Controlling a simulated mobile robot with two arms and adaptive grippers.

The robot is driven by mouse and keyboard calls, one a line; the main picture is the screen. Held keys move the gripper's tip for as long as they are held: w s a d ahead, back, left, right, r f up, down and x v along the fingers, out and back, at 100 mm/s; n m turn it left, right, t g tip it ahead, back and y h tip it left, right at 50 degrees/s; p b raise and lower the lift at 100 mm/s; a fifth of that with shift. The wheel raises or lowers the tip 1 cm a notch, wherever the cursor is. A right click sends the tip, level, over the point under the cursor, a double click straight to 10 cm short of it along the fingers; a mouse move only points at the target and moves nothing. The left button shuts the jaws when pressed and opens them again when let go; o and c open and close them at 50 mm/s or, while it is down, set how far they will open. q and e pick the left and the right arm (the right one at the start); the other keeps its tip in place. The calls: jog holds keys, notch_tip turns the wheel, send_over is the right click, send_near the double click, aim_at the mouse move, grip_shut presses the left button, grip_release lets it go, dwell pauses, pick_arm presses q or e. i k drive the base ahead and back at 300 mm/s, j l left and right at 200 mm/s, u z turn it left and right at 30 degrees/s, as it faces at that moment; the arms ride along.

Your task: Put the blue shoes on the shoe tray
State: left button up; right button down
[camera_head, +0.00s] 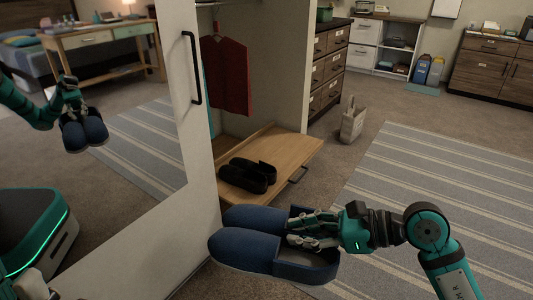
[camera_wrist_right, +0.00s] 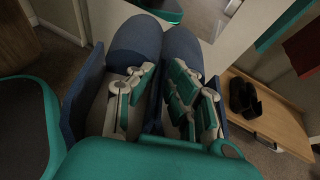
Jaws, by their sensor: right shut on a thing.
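The pair of blue shoes (camera_head: 245,250) is held in the air in front of the wardrobe, toes pointing left in the head view. My right gripper (camera_head: 303,230) is shut on them, its fingers in the shoe openings. The right wrist view shows the blue shoes (camera_wrist_right: 135,42) side by side, with the fingers of my gripper (camera_wrist_right: 160,100) inside them. The wooden shoe tray (camera_head: 300,148) is pulled out at the wardrobe's bottom, beyond the shoes. A pair of black shoes (camera_head: 249,175) lies on its left part; the right part is bare. My left gripper is not in view.
The open white wardrobe door (camera_head: 195,130) stands left of the tray; its mirror (camera_head: 120,210) appears to reflect my arm with the shoes. A red garment (camera_head: 224,75) hangs above the tray. A bag (camera_head: 352,120) stands on the floor beyond it. A striped rug (camera_head: 430,180) lies right.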

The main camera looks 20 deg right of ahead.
aim_at(281, 147)
jog(key=i+l, duration=0.2)
jog(key=l, duration=0.15)
jog(key=i+l+u, duration=0.15)
jog(key=l, duration=0.25)
jog(key=i+l, duration=0.3)
jog(key=i+l+u, duration=0.15)
jog(key=l, duration=0.35)
jog(key=i+l, duration=0.2)
jog(key=i+l+u, duration=0.1)
jog(key=l, duration=0.35)
jog(key=i+l+u, duration=0.1)
jog(key=i+l, duration=0.4)
jog(key=l, duration=0.2)
jog(key=i+l+u, duration=0.1)
jog(key=l, duration=0.25)
jog(key=i+j, duration=0.25)
